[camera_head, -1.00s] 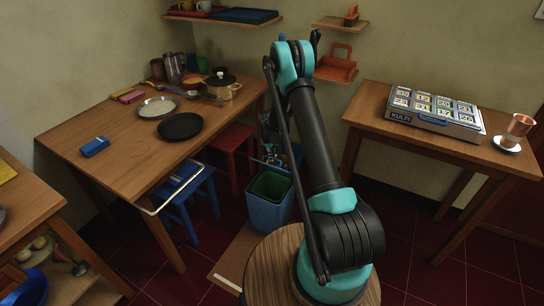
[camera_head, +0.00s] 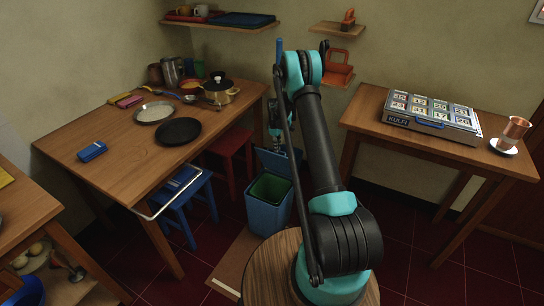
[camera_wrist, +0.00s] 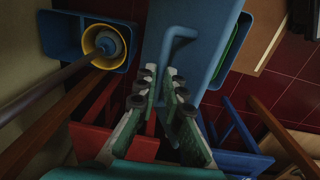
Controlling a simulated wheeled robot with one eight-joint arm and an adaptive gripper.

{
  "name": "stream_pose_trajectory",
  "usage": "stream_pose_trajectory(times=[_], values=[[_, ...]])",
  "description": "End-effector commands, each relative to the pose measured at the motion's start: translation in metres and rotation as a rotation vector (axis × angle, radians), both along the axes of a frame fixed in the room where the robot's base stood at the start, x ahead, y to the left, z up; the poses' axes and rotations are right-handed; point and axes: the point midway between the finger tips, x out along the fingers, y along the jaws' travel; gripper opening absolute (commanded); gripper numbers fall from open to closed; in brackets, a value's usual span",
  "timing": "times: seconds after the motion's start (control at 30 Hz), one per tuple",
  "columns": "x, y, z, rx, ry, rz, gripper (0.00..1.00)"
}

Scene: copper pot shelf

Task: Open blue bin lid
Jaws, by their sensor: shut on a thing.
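The blue bin (camera_head: 266,215) stands on the floor between the two tables. Its lid (camera_head: 274,161) is tilted up at the back, and the green inside (camera_head: 270,187) shows. In the wrist view the lid (camera_wrist: 193,70) is a broad blue panel with a bent bar handle (camera_wrist: 178,38), and the green inside (camera_wrist: 235,48) shows at its right. My gripper (camera_wrist: 167,78) is shut on the lid handle at its lower end; the exact contact is partly hidden by the fingertips.
A red stool (camera_head: 230,145) and a blue stool (camera_head: 183,197) stand left of the bin, under the edge of the wooden table (camera_head: 105,165). The right table (camera_head: 385,127) holds a tile-topped box. In the wrist view, a blue container with a yellow ring (camera_wrist: 90,32) lies close at left.

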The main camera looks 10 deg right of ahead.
Motion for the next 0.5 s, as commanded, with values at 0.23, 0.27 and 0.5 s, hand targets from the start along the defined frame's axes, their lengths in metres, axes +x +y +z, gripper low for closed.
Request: stream_pose_trajectory(times=[0.23,0.27,0.5], values=[[0.0146,-0.01,0.0021,0.0,-0.001,0.0,0.0],[0.0146,-0.0099,0.0021,0.0,-0.001,0.0,0.0],[0.0143,-0.0097,0.0017,0.0,-0.001,0.0,0.15]])
